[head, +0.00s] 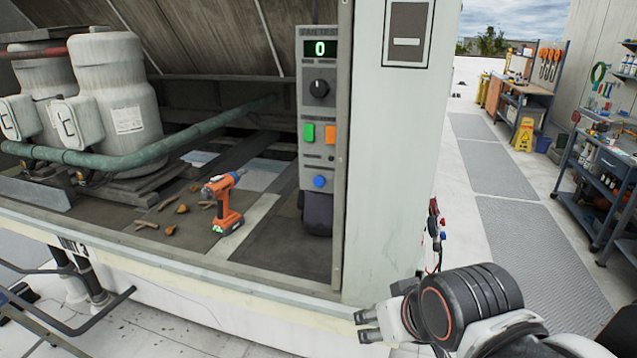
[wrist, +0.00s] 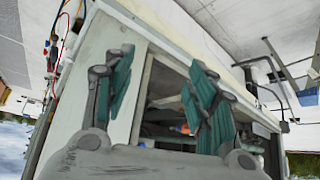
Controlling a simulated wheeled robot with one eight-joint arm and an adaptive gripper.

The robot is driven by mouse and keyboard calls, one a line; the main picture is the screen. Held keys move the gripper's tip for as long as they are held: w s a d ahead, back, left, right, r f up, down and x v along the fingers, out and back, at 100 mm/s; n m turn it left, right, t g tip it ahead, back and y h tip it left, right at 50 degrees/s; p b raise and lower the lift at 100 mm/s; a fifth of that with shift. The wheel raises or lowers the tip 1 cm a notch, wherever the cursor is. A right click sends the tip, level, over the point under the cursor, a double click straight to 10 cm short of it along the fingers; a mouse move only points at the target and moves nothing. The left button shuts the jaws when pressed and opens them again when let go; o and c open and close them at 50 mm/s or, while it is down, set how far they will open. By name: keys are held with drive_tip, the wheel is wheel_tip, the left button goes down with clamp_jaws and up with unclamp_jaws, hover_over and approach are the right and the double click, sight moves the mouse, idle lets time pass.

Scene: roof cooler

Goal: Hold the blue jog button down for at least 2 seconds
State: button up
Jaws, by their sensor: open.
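The blue jog button (head: 319,181) is a round button low on the grey fan test panel (head: 312,88), below a green button (head: 309,133) and an orange button (head: 330,134). The panel's display reads 0. My gripper (head: 364,325) is at the lower right of the head view, in front of and below the cabinet edge, well apart from the button. In the wrist view my gripper (wrist: 155,90) has its two teal-padded fingers spread, with nothing between them. The blue button cannot be made out for certain in the wrist view.
An orange drill (head: 224,203) stands on the cabinet floor left of the panel, among scattered brown scraps. A green pipe (head: 150,155) runs past grey tanks. A pale cabinet post (head: 390,170) stands right of the panel. A walkway (head: 520,235) and workbenches lie farther right.

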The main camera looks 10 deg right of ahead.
clamp_jaws()
idle(1.1)
